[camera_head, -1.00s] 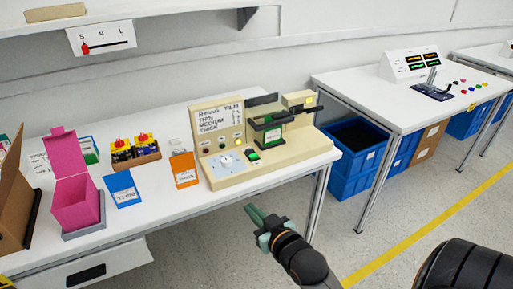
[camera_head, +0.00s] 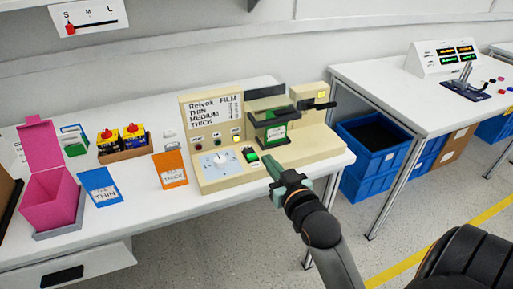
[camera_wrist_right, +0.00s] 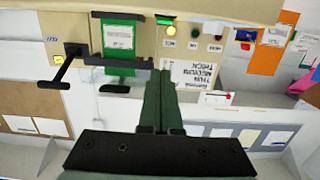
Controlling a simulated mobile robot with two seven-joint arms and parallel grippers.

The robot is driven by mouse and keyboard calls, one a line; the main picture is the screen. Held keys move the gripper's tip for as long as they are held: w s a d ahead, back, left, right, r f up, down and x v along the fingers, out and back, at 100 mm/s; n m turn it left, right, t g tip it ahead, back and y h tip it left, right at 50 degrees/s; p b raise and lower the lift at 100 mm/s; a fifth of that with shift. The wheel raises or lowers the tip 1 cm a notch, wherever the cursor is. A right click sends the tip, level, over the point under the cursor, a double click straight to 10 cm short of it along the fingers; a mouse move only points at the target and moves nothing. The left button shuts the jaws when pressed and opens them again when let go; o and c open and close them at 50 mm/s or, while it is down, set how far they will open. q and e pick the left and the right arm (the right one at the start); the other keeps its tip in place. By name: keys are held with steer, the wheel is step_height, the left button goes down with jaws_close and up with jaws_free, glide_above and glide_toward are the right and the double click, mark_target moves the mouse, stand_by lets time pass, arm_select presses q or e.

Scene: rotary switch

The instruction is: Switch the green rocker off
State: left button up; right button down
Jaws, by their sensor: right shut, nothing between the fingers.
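The green rocker (camera_head: 250,154) sits in a dark frame on the front of the beige machine (camera_head: 225,180), right of the white dial plate (camera_head: 221,162). It looks bright green; which way it is tilted I cannot tell. In the right wrist view, a small green piece of it (camera_wrist_right: 164,19) shows at the top edge, beyond the fingertips. My right gripper (camera_head: 270,166) is shut and empty, just right of and slightly below the rocker in the head view, apparently apart from it. Its fingers (camera_wrist_right: 160,76) point toward the panel in the wrist view. My left gripper is not in view.
A green-labelled holder (camera_head: 276,133) and a black lever (camera_head: 322,105) stand right of the rocker. A yellow lamp (camera_wrist_right: 171,30) is lit. Orange (camera_head: 171,169) and blue (camera_head: 100,186) cards and a pink box (camera_head: 50,198) stand left. Blue crates (camera_head: 371,188) are right.

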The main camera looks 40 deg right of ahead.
steer(key=shift+w+d+r, duration=0.1)
steer(key=shift+w+d, duration=0.05)
steer(key=shift+d, duration=0.1)
glide_above(255, 157)
steer(key=shift+f+b, duration=0.35)
steer(key=shift+f, duration=0.15)
step_height(255, 157, down, 3)
steer(key=shift+r+b, duration=0.1)
steer(key=shift+b, duration=0.3)
steer(key=shift+w+f, duration=0.1)
steer(key=shift+f, duration=0.55)
